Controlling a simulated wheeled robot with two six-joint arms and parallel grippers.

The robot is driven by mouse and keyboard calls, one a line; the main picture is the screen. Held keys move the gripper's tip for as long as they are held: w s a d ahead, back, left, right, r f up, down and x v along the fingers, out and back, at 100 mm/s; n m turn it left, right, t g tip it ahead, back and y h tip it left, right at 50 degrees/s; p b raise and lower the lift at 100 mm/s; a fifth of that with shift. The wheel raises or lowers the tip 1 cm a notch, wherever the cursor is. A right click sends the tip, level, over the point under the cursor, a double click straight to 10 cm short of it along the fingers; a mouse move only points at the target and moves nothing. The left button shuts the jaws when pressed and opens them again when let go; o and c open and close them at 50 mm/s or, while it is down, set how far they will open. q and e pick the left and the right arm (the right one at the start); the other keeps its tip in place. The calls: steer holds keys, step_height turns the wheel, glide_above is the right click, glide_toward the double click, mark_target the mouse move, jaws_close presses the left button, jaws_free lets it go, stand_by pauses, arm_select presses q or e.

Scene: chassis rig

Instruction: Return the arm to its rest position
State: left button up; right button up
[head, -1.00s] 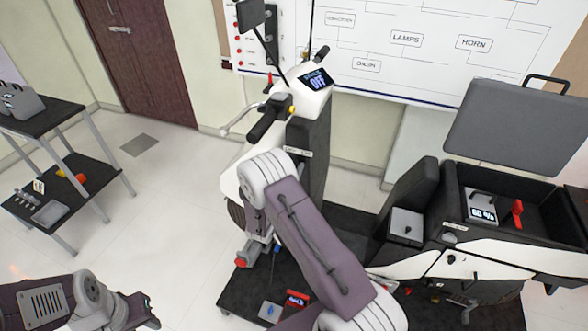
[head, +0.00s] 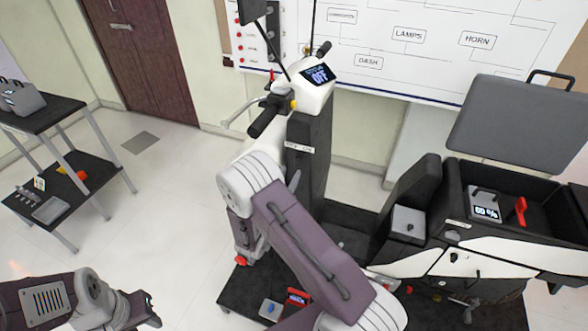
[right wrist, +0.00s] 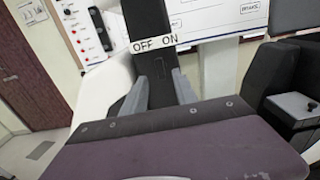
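My right arm, purple and white, reaches up the middle of the head view in front of the scooter rig. Its gripper (head: 294,181) is mostly hidden behind the arm; one grey finger shows beside the dark front column (head: 312,150). In the right wrist view the two grey fingers of this gripper (right wrist: 160,92) stand apart with nothing held between them. The dark column with an OFF ON label (right wrist: 153,43) shows beyond them. My left gripper (head: 150,309) is at the lower left of the head view, its fingertips apart and empty, over the floor.
The handlebar (head: 268,115) and dash (head: 317,75) rise above the right gripper. The seat box with raised lid (head: 520,125) stands at right. A two-shelf table (head: 50,125) is at left. Clear floor (head: 165,195) lies between table and rig.

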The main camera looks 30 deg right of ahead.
steer(key=shift+v, duration=1.7)
